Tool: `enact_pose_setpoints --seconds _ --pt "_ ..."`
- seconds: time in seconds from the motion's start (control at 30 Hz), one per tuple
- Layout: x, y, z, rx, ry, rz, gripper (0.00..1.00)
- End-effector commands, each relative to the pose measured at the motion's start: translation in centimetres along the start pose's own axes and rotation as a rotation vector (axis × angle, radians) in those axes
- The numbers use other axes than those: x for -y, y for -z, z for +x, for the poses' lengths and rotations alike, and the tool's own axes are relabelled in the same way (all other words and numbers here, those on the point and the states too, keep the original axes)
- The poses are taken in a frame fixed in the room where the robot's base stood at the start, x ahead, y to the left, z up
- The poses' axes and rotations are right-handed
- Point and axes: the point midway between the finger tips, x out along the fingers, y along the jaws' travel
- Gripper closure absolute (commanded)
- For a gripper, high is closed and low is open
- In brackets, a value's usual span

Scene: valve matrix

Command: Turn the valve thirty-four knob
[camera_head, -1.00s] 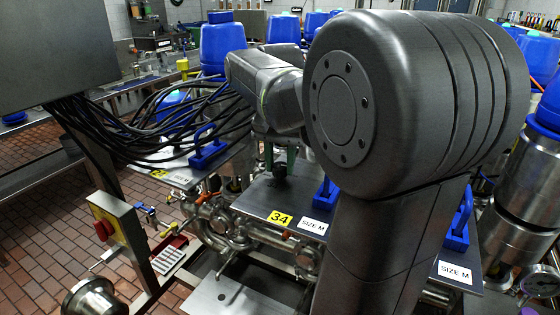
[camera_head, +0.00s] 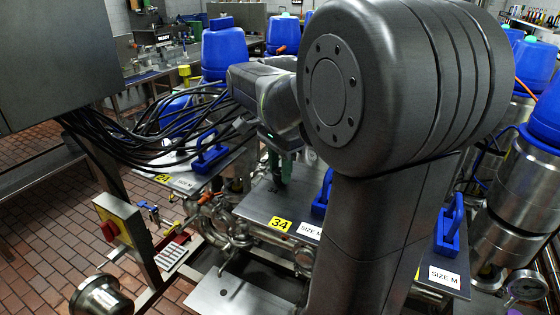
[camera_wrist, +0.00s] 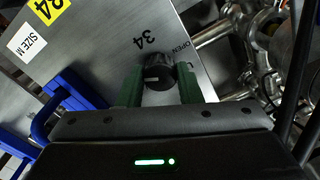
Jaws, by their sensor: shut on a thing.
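The valve thirty-four knob (camera_wrist: 158,70) is black and round with a white pointer line, on a grey metal plate (camera_wrist: 105,40). In the wrist view the plate reads "34" and "OPEN" beside the knob, and the white line points left. My gripper (camera_wrist: 160,86) is shut on the knob, with one green finger on each side of it. In the head view my gripper (camera_head: 280,168) reaches down to the plate behind the yellow 34 label (camera_head: 279,224). There the knob is hidden by the fingers.
A blue handle (camera_wrist: 62,92) stands on the plate beside my gripper. Another blue handle (camera_head: 209,152) is on the plate to the left, near black cables (camera_head: 125,140). Steel pipes (camera_wrist: 262,28) run beside the plate. A red stop button (camera_head: 109,231) is at the left.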

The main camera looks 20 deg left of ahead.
Motion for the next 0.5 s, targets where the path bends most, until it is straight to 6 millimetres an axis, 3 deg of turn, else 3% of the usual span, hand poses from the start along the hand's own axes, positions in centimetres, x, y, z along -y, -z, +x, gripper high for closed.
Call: enact_pose_setpoints --seconds 0.5 --pt "0.00 0.05 -0.26 -0.002 0.001 0.491 0.91"
